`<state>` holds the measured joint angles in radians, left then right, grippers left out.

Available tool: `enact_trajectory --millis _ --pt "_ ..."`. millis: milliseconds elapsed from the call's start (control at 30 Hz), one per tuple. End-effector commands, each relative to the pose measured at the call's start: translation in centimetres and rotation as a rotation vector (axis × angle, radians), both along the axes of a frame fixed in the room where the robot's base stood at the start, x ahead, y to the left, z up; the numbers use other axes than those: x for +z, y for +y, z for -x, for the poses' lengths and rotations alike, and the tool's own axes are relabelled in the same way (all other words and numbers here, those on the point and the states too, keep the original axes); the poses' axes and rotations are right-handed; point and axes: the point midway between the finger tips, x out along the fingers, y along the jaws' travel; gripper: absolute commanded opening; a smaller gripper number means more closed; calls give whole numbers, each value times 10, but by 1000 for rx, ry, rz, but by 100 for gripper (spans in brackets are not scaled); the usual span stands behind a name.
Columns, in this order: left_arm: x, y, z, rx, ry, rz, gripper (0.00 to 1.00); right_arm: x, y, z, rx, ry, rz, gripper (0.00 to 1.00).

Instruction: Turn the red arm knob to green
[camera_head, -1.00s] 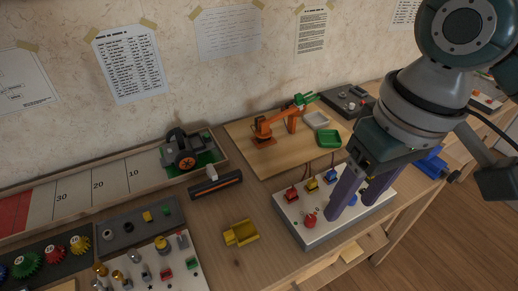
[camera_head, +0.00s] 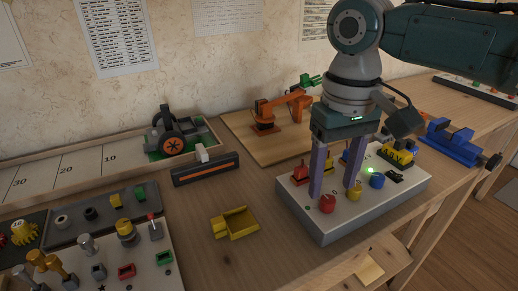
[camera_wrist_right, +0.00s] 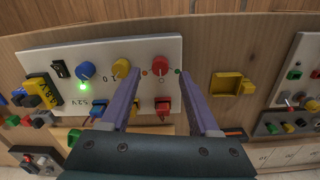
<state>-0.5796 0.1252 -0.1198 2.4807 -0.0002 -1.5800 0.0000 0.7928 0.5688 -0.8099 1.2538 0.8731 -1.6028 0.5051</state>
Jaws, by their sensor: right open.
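The red arm knob (camera_head: 327,204) sits at the left front of a white control panel (camera_head: 330,228). A yellow knob (camera_head: 354,190) and a blue knob (camera_head: 377,180) stand in a row to its right. My right gripper (camera_head: 335,191) is open and empty, fingers pointing down over the panel. In the right wrist view the red knob (camera_wrist_right: 159,66) appears between the two purple fingertips (camera_wrist_right: 158,76); I cannot tell their height above it. A green dot (camera_wrist_right: 177,71) and an orange dot (camera_wrist_right: 145,73) flank the knob there. My left gripper is not in view.
A green light glows (camera_head: 370,170) by the blue knob. An orange toy arm (camera_head: 265,115) stands on a wooden board behind. A yellow tray (camera_head: 235,222) lies on bare table to the left.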

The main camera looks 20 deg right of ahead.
Motion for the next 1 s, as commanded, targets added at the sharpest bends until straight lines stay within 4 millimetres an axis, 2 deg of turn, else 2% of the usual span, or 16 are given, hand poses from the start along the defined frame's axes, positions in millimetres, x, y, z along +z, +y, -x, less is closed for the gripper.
enact_trajectory --millis 33,200,567,1000 --pt "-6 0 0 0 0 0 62 -12 0 0 0 1 0 62" --pt "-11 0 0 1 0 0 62 -31 0 0 2 1 0 62" --pt "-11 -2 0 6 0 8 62 -34 0 0 2 -1 0 61" --pt "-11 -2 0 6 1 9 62 -34 0 0 2 -1 0 11"
